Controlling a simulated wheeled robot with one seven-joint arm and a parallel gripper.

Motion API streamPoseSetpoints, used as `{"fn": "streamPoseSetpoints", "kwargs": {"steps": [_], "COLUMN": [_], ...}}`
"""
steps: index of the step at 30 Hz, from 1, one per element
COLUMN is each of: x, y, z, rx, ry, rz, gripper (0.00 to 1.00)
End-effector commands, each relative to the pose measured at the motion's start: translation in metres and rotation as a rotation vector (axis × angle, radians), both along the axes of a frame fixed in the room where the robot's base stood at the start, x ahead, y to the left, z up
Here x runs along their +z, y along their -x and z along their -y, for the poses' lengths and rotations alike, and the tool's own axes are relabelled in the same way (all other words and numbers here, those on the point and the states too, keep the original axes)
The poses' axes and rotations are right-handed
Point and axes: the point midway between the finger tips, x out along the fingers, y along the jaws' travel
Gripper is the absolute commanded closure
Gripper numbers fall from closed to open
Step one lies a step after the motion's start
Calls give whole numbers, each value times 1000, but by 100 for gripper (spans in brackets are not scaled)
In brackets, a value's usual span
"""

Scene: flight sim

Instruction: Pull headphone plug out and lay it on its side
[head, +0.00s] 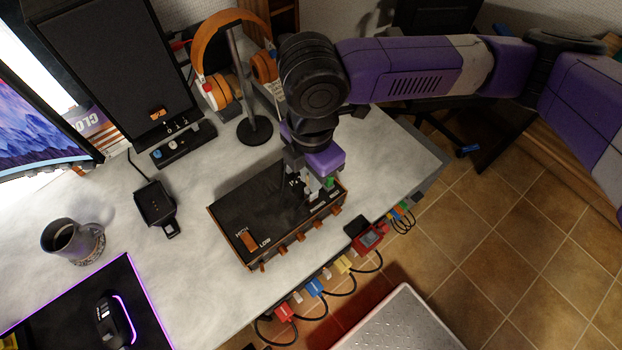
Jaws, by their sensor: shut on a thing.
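A black box with orange trim (237,213), marked with labels such as HIGH and LOW, sits near the desk's front edge. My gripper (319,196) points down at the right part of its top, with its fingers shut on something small. I take this to be the headphone plug, but the fingers hide most of it, and I cannot tell whether it is seated in the box. A small green piece (329,183) shows beside the fingers. Orange headphones (213,84) hang on a dark stand (254,129) behind the box.
A tall black speaker (115,65) stands at the back left. A mug (72,240), a dark dock (154,204) and a mouse (115,320) are to the left. Several coloured plugs with cables (316,287) line the desk's front edge. The desk right of the box is clear.

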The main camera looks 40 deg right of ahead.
Motion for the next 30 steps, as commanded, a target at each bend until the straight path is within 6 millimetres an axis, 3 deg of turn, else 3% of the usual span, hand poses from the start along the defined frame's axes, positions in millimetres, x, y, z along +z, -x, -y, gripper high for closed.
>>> {"fn": "streamPoseSetpoints", "kwargs": {"steps": [30], "x": [38], "y": [0], "z": [0], "rx": [0], "ry": [0], "rz": [0], "gripper": [100]}}
